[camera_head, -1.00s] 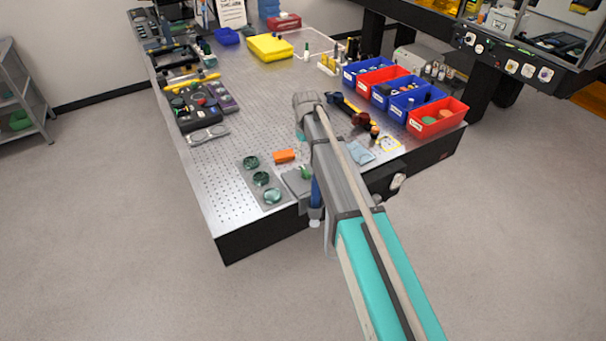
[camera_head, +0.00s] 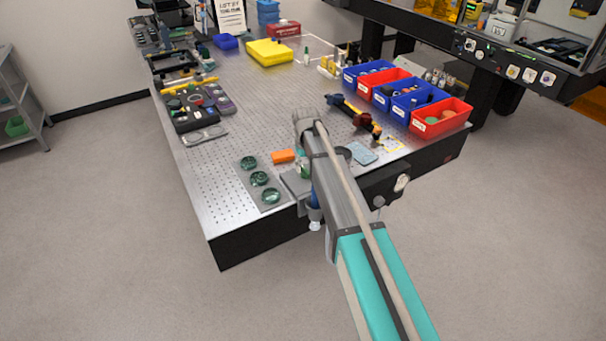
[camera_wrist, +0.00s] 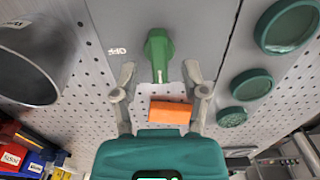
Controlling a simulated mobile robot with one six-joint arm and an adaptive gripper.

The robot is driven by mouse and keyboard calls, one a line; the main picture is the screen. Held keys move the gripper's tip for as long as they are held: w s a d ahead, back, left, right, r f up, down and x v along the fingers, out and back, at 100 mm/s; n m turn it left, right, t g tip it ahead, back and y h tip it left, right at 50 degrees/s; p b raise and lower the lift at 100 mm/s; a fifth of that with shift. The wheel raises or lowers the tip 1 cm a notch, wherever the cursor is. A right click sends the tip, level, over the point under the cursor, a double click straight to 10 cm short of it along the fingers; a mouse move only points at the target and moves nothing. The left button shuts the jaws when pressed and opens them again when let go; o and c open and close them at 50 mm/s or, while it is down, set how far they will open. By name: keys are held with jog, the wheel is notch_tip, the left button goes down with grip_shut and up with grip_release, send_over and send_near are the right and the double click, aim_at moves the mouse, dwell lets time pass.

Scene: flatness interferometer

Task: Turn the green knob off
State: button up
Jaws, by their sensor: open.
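The green knob (camera_wrist: 158,52) sits on a grey panel (camera_wrist: 205,28) in the wrist view. It is elongated, with a pale mark at its lower end. Lettering that looks like OFF is on the panel to its left, upside down. My gripper (camera_wrist: 159,72) is open, one finger on each side of the knob's lower end, with gaps between fingers and knob. In the head view the grey box (camera_head: 292,183) stands at the table's near edge; a green bit of the knob (camera_head: 304,171) shows beside my arm, which hides most of the gripper.
An orange block (camera_wrist: 170,112) lies beyond the fingers, also in the head view (camera_head: 283,156). Round green discs (camera_head: 259,179) lie left of the box. A dark cylinder (camera_wrist: 30,62) is left in the wrist view. Blue and red bins (camera_head: 440,117) stand at the right.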

jog(key=shift+f+b, duration=0.7)
jog(key=shift+f, duration=0.25)
jog(key=shift+c, duration=0.3)
